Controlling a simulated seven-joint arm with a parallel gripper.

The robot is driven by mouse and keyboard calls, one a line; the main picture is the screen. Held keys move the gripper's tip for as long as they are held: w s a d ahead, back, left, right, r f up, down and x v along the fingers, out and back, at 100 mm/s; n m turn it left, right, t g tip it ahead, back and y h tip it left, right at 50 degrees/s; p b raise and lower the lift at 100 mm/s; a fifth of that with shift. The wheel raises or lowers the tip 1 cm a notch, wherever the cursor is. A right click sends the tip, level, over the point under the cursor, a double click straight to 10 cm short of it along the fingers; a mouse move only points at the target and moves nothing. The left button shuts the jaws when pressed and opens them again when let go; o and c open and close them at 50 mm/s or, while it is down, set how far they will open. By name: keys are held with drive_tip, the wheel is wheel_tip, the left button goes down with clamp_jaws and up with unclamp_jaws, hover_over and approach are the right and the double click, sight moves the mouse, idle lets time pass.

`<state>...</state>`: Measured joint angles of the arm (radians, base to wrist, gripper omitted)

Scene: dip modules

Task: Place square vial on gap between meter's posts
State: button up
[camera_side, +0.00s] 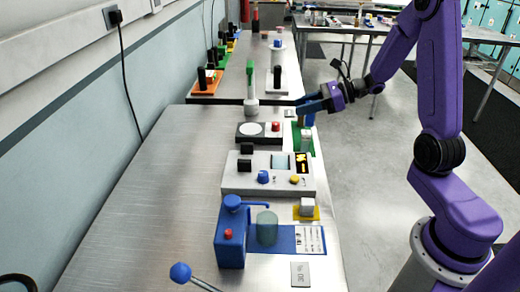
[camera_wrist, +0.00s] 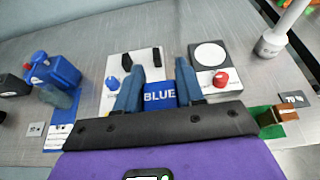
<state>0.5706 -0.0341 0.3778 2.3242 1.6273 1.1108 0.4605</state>
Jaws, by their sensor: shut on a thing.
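My gripper (camera_wrist: 158,76) is shut on the square vial (camera_wrist: 160,96), a blue block labelled BLUE between its two blue fingers. In the side view my gripper (camera_side: 311,105) is above the bench's right edge, beyond the meter; the vial is small and partly hidden there. The meter (camera_side: 234,184) is a white box with a blue knob, a yellow knob and a small screen. Its two black posts (camera_side: 245,157) stand at its left end with a gap between them. In the wrist view the meter (camera_wrist: 112,92) lies behind the fingers, its posts (camera_wrist: 156,57) rising beyond them.
A stirrer plate (camera_side: 247,138) with a red knob stands just beyond the meter. A green pad (camera_side: 296,137) lies at the right edge below my gripper.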

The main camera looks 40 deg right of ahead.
drive_tip(key=w+a+f, duration=0.1)
drive_tip(key=w+a, duration=0.3)
drive_tip(key=a, duration=0.4)
drive_tip(key=w+a, duration=0.5)
drive_tip(key=a, duration=0.4)
drive_tip(key=shift+s+a+f, duration=0.1)
drive_tip(key=shift+f, duration=4.1)
drive_tip(key=shift+f, duration=0.15)
drive_tip(key=o, duration=1)
